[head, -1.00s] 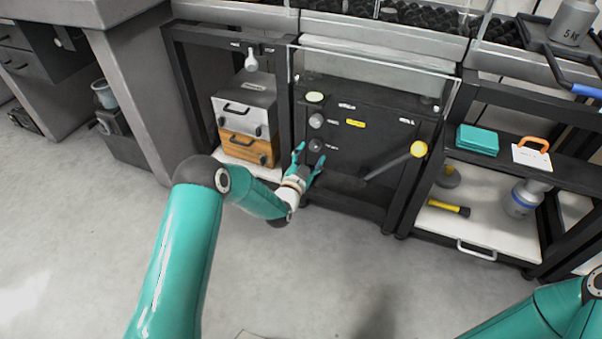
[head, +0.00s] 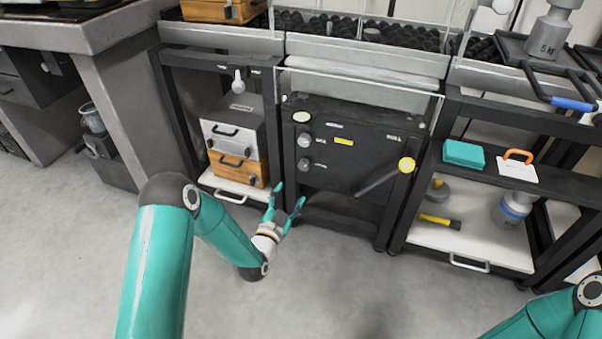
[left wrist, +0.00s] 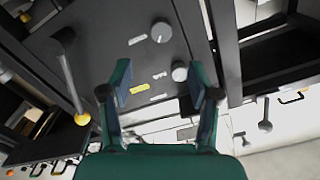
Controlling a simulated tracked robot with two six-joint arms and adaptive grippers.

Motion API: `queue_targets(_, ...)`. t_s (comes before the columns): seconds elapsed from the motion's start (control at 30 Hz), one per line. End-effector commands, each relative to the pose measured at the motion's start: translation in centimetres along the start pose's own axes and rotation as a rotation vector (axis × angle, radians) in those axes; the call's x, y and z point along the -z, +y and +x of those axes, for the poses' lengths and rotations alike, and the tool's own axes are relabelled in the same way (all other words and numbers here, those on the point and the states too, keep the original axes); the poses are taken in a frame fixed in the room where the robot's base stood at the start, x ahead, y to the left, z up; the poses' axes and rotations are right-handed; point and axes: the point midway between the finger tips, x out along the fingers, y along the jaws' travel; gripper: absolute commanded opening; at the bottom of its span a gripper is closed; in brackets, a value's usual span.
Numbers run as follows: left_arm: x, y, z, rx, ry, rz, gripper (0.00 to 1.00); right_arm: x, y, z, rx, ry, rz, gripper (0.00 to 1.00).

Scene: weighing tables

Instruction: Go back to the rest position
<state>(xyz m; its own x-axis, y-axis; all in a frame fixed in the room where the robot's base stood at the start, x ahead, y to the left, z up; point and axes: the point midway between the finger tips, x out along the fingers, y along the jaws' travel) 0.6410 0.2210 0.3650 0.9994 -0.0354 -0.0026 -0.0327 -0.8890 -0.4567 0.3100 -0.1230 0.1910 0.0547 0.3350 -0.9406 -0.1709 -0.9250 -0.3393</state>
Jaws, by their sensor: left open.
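My left gripper (head: 286,207) is open and empty in the head view, low in front of the dark control panel (head: 375,150). Its two teal fingers also show spread apart in the left wrist view (left wrist: 161,88), with the panel and its grey knobs beyond them and nothing between the fingertips. My left arm comes in from the lower left. Part of my right arm shows at the lower right of the head view, but its gripper is out of the picture.
The panel has a lever with a yellow knob (head: 406,165). Left of it, a drawer box (head: 233,133) stands on a shelf. On the right, a teal block (head: 463,154) and a grey weight (head: 513,207) sit on shelves. The grey floor (head: 310,290) in front is clear.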

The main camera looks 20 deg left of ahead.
Motion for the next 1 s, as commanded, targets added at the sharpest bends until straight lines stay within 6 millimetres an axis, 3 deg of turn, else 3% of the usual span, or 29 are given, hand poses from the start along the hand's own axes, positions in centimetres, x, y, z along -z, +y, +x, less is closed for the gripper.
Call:
queue_targets(0.17,0.2,0.0,0.0,-0.001,0.001,0.0,0.61,0.0,-0.1,-0.2,0.0,0.0,0.0,0.4)
queue_targets(0.3,2.3,-0.8,0.1,-0.003,0.01,0.001,0.61,0.0,-0.6,-1.7,0.0,0.0,0.0,0.4)
queue_targets(0.37,3.5,-0.8,-0.5,-0.021,-0.003,-0.004,0.61,0.0,-1.0,-2.9,0.0,0.0,0.0,0.4)
queue_targets(0.43,3.8,0.5,-2.4,-0.096,-0.097,-0.034,0.61,0.0,-1.6,-4.6,0.0,0.0,0.0,0.4)
queue_targets(0.57,0.5,5.5,-8.6,-0.3,-0.415,-0.214,0.61,0.0,-2.2,-6.1,0.0,0.001,0.0,0.4)
queue_targets(0.7,-2.3,9.7,-16.7,-0.443,-0.766,-0.418,0.61,0.0,-2.5,-6.8,0.0,0.0,0.0,0.4)
queue_targets(1.0,-4.2,13.9,-30.8,-0.512,-1.36,-0.723,0.61,-0.1,-2.5,-6.8,0.0,0.0,0.0,0.4)
